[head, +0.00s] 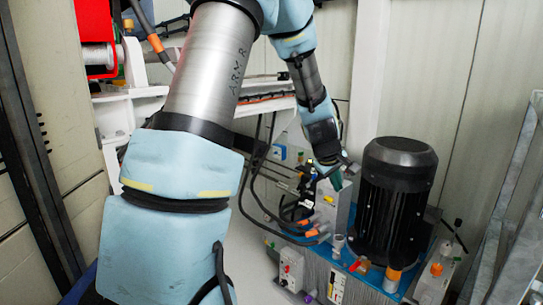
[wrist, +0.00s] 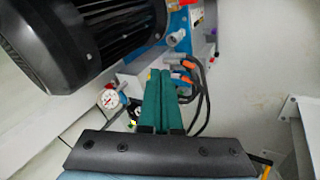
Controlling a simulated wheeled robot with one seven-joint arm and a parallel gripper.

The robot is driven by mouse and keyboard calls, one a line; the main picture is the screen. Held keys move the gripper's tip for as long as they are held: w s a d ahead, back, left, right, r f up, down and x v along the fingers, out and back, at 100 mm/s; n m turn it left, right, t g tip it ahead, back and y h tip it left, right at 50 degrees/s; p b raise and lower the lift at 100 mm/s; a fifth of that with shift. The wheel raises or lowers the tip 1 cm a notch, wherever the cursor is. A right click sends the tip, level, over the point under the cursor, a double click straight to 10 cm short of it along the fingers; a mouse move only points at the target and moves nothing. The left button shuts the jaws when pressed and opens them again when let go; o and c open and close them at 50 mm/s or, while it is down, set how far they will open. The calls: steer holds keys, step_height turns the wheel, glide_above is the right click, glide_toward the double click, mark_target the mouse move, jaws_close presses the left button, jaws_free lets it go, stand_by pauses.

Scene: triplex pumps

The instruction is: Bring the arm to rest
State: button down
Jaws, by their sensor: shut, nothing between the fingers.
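My arm crosses the head view from the lower left up to the top and back down to the pump unit. My gripper (head: 336,182) is small there, close in front of the grey block beside the black motor. In the wrist view my gripper (wrist: 158,75) shows as two green fingers side by side, pressed together with nothing between them. The fingers point toward the pump fittings; whether they touch anything cannot be told.
A black ribbed motor (head: 397,195) stands right of my gripper, and looms upper left in the wrist view (wrist: 85,40). A pressure gauge (wrist: 109,98), cables with orange ends (wrist: 188,65) and a grey box (head: 291,268) are close by. A metal frame (head: 510,210) stands far right.

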steer(key=s+a+m+g+y, duration=0.2)
steer(key=s+a+m, duration=0.1)
steer(key=s+a, duration=0.8)
steer(key=s+a+m+g+y, duration=0.1)
steer(key=s+a+m+y, duration=0.15)
steer(key=s+a, duration=0.9)
steer(key=w+a+r+p, duration=0.1)
steer(key=w+r+p, duration=0.1)
steer(key=r+p, duration=0.6)
steer(key=w+a+r+p, duration=0.2)
steer(key=r+p, duration=0.6)
steer(key=shift+w+r+m, duration=0.2)
steer(key=shift+m, duration=0.25)
steer(key=shift+a+h, duration=0.15)
steer(key=shift+h, duration=0.1)
